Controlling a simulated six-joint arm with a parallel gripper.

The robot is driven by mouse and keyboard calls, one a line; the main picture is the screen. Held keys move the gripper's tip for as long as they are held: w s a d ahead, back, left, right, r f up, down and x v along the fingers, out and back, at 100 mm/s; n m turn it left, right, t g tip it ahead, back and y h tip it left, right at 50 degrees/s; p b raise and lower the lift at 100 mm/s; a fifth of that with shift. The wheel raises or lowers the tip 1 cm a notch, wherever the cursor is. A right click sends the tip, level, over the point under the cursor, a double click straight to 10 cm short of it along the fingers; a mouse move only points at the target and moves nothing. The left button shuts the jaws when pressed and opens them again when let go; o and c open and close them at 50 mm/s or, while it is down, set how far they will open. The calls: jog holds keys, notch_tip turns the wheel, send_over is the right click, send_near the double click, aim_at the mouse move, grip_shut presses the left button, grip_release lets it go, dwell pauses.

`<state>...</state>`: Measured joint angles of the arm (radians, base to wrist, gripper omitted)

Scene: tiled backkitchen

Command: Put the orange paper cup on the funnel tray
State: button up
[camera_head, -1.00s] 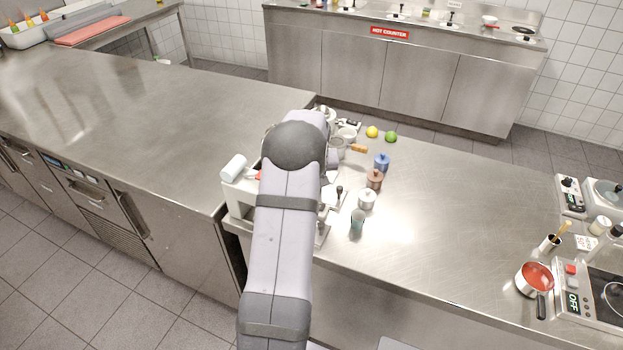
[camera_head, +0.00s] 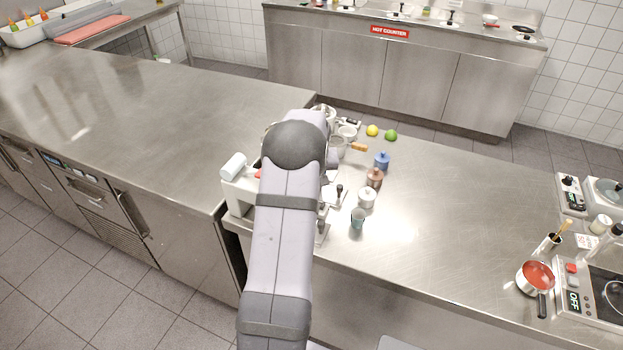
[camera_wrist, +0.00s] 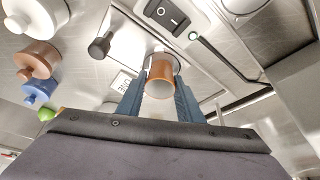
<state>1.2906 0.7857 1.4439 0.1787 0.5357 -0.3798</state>
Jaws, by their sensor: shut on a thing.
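In the wrist view the orange paper cup (camera_wrist: 160,76) sits between the two blue fingers of my gripper (camera_wrist: 160,92), which is shut on it. Its pale round end faces the camera. A light machine body with a black power switch (camera_wrist: 166,15) and a green light is just beyond the cup. I cannot make out the funnel tray for certain; the cup and fingers cover part of the area there. In the head view my arm hides the gripper and the cup.
A black-handled tamper (camera_wrist: 101,46) stands left of the cup. White (camera_head: 366,198), brown (camera_head: 375,179) and blue (camera_head: 382,161) lidded jars and a teal cup (camera_head: 357,218) stand right of my arm. A lemon and a lime lie behind.

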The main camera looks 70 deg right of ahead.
jog(key=o, duration=1.5)
jog(key=shift+c, duration=0.2)
notch_tip(320, 180, up, 7)
jog(key=p, duration=0.4)
jog(key=shift+p, duration=0.3)
jog(key=w+a+r+n+g+y, duration=0.1)
jog(key=w+a+n, duration=0.2)
jog(key=a, duration=1)
jog(key=w+a+r+n+g+p, duration=0.15)
jog(key=a+n, duration=0.25)
jog(key=a, duration=0.8)
jog(key=w+a+n+y, duration=0.1)
jog(key=w+a+n, duration=0.2)
jog(key=a, duration=1)
jog(key=s+a+n+y, duration=0.1)
jog(key=s+a, duration=0.1)
jog(key=a, duration=0.7)
jog(key=s+a+n+y+b, duration=0.1)
jog(key=s+a, duration=0.1)
jog(key=a, duration=0.7)
jog(key=shift+f, duration=0.15)
